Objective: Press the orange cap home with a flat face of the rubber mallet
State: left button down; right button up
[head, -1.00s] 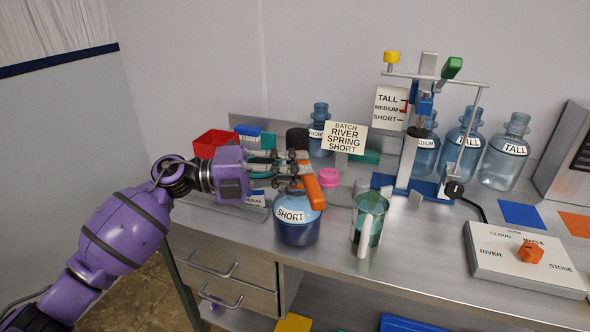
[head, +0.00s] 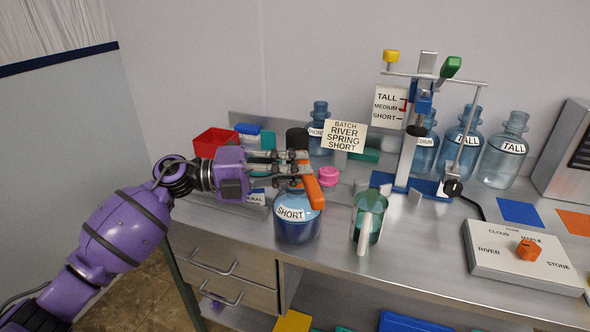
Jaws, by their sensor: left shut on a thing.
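The rubber mallet has a black head (head: 297,139) and an orange handle (head: 313,189). My left gripper (head: 297,166) is shut on the mallet near where the handle meets the head. The head is uppermost, and the handle slants down toward the front right. The short jug (head: 297,228), blue and labelled SHORT, stands on the bench just below the gripper and mallet. Its neck is largely hidden by the gripper and handle, so I cannot make out the orange cap or how it sits. My right gripper is not in view.
A green pitcher (head: 368,220) with a pale handle stands right of the short jug. A pink cap (head: 328,176) lies behind. The press stand (head: 408,160), tall jugs (head: 502,158) and a dial panel (head: 525,262) are farther right. A red bin (head: 217,142) is at the left.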

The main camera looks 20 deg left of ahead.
pick_arm(q)
jog(key=shift+f, duration=0.2)
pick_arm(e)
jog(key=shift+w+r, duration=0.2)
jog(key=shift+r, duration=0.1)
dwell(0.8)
pick_arm(q)
notch_tip(320, 180, up, 7)
jog(key=p, duration=0.3)
jog(key=shift+r+p, duration=0.15)
jog(key=shift+p, duration=0.2)
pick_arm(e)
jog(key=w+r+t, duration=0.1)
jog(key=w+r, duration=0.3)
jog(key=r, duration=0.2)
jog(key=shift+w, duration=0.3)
